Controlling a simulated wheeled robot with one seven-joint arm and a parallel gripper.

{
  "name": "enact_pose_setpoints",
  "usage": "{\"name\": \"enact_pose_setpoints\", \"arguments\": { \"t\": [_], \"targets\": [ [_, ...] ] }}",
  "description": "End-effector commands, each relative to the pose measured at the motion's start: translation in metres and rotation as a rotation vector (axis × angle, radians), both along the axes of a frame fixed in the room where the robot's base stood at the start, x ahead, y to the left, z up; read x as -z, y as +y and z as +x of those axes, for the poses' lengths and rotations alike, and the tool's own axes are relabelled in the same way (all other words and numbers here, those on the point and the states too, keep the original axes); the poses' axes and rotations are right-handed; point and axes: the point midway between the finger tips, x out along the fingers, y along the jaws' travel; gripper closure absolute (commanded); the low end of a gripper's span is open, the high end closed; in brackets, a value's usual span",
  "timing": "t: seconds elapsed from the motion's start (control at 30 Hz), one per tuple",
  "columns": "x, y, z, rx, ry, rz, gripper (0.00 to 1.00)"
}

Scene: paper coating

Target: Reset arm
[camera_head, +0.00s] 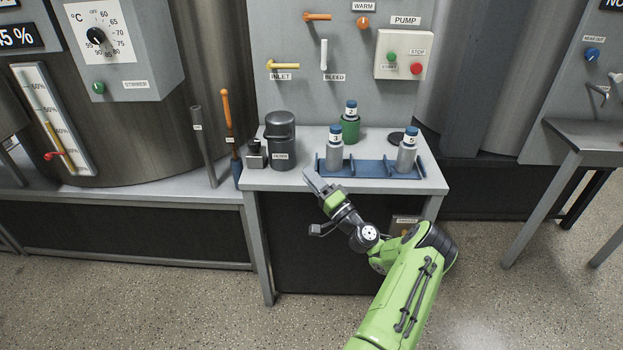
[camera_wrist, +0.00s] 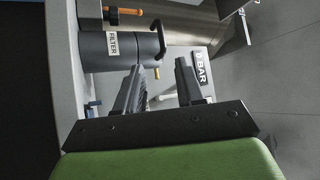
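My arm (camera_head: 410,285) is green and reaches up from the bottom right to the front edge of the small grey table in the head view. My gripper (camera_head: 314,182) is at that edge, just in front of the blue rack's left end. In the wrist view my gripper (camera_wrist: 160,82) shows two dark fingers with a gap between them and nothing held.
The blue rack (camera_head: 375,169) holds grey bottles labelled 3 (camera_head: 335,152) and 5 (camera_head: 407,155). Bottle 2 (camera_head: 351,110) is in a green holder (camera_head: 350,130) behind. A dark canister (camera_head: 282,147) stands left.

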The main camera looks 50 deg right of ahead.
Motion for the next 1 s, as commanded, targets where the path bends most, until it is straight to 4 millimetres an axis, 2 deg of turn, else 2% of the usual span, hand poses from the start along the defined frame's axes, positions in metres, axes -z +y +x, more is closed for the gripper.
{"name": "enact_pose_setpoints", "arguments": {
  "t": [0.33, 0.37, 0.43, 0.47, 0.53, 0.57, 0.6, 0.7, 0.77, 0.83, 0.9, 1.0],
  "targets": [
    [-0.001, 0.002, 0.002, -0.006, 0.004, -0.004, 0.62],
    [-0.003, 0.006, 0.006, -0.019, 0.012, -0.012, 0.62],
    [-0.010, 0.027, 0.024, -0.086, 0.060, -0.054, 0.62],
    [-0.014, 0.043, 0.035, -0.133, 0.093, -0.084, 0.62],
    [-0.023, 0.092, 0.064, -0.270, 0.200, -0.178, 0.62],
    [-0.026, 0.117, 0.075, -0.336, 0.255, -0.226, 0.62],
    [-0.029, 0.152, 0.087, -0.420, 0.334, -0.298, 0.62],
    [-0.033, 0.231, 0.096, -0.602, 0.530, -0.477, 0.62],
    [-0.034, 0.271, 0.091, -0.682, 0.645, -0.585, 0.62],
    [-0.038, 0.311, 0.077, -0.750, 0.770, -0.711, 0.62],
    [-0.044, 0.342, 0.057, -0.788, 0.890, -0.829, 0.62],
    [-0.057, 0.375, 0.019, -0.793, 1.040, -0.983, 0.62]
  ]
}}
